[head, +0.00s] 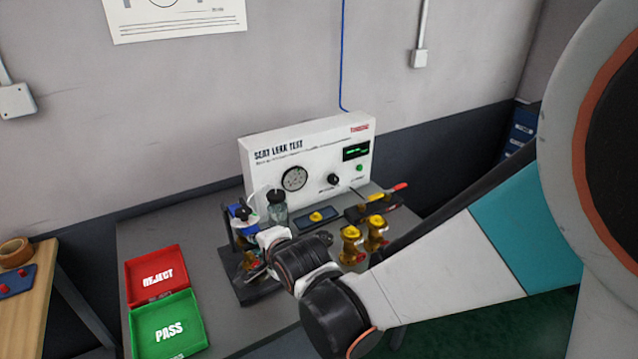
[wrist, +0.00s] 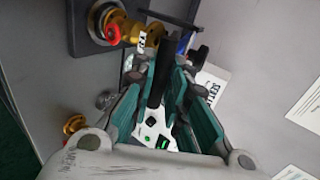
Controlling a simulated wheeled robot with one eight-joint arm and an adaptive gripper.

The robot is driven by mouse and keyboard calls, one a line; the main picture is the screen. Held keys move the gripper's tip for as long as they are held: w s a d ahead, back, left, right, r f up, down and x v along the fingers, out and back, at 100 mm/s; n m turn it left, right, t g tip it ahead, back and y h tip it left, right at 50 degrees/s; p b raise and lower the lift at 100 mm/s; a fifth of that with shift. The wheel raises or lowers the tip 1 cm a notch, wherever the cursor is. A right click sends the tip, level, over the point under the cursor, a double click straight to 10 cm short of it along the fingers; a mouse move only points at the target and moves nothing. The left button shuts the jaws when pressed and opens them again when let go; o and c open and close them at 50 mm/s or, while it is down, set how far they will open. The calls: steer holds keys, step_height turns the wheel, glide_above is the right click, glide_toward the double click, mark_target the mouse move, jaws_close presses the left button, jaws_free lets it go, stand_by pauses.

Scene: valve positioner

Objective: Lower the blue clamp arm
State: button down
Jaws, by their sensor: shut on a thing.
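The blue clamp arm (head: 240,211) stands at the top of a dark fixture (head: 262,290) on the left part of the bench in the head view. A small piece of its blue shows in the wrist view (wrist: 184,43) just beyond the fingers. My gripper (wrist: 163,70) has its teal fingers closed on a black bar that appears to be the clamp arm's handle. In the head view my wrist covers much of the fixture and hides the grip. A brass valve with a red ring (wrist: 126,30) sits in the fixture beside the fingertips.
The white seat leak test box (head: 310,160) stands behind the fixture. A clear jar (head: 277,210) is close to the clamp. Two brass valves (head: 352,245) stand to the right. The red reject tray (head: 156,273) and green pass tray (head: 167,325) lie to the left.

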step_height(320, 180, down, 6)
steer(key=s+b, duration=0.1)
steer(key=b, duration=0.3)
steer(key=shift+s+d, duration=0.15)
steer(key=shift+d, duration=0.3)
steer(key=shift+f, duration=0.15)
steer(key=c, duration=1.6)
jaws_free()
steer(key=shift+a, duration=0.1)
